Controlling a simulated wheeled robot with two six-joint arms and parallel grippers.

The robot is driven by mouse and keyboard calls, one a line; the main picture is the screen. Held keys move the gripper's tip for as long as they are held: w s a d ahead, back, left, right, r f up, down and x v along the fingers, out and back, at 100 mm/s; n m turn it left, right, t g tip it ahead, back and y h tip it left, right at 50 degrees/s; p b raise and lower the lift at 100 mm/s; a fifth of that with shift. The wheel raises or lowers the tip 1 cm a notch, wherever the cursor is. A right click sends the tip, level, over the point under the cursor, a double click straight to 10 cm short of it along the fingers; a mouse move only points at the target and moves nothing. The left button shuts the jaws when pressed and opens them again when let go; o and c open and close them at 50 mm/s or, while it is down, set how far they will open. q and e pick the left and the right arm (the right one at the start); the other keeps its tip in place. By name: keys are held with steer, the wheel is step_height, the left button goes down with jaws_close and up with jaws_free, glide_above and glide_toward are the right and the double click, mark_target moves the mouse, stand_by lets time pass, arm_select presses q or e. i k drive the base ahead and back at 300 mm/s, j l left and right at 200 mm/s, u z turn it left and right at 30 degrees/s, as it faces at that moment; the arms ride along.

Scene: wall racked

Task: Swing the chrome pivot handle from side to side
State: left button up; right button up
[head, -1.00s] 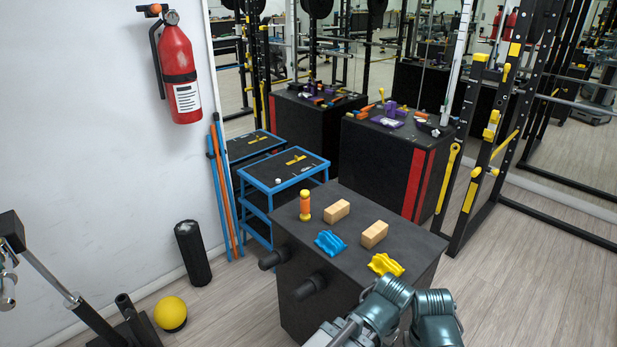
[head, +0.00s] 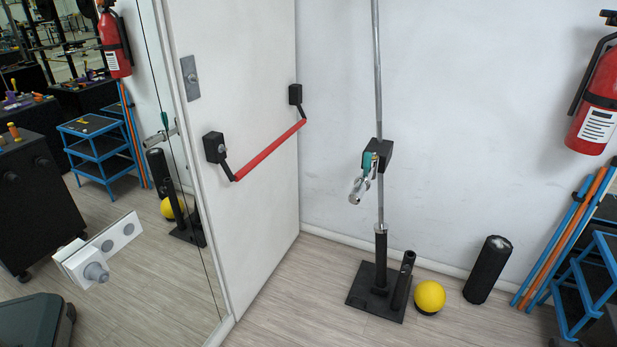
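The chrome pivot handle (head: 360,188) hangs at an angle from a black block (head: 378,154) on a vertical chrome pole (head: 377,70). It points down and toward the left, with a teal part near its upper end. The pole's lower end sits in a black floor stand (head: 370,292) beside a short black tube. Neither gripper is in view, and nothing is seen touching the handle.
A white door (head: 232,60) with a red push bar (head: 270,150) stands left of the pole. A mirror is at the far left. A yellow ball (head: 429,296), black roller (head: 487,270), blue step rack (head: 590,285) and fire extinguisher (head: 597,105) are at right. Floor in front is clear.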

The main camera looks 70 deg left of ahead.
mark_target(362, 183)
steer(key=u, duration=2.1)
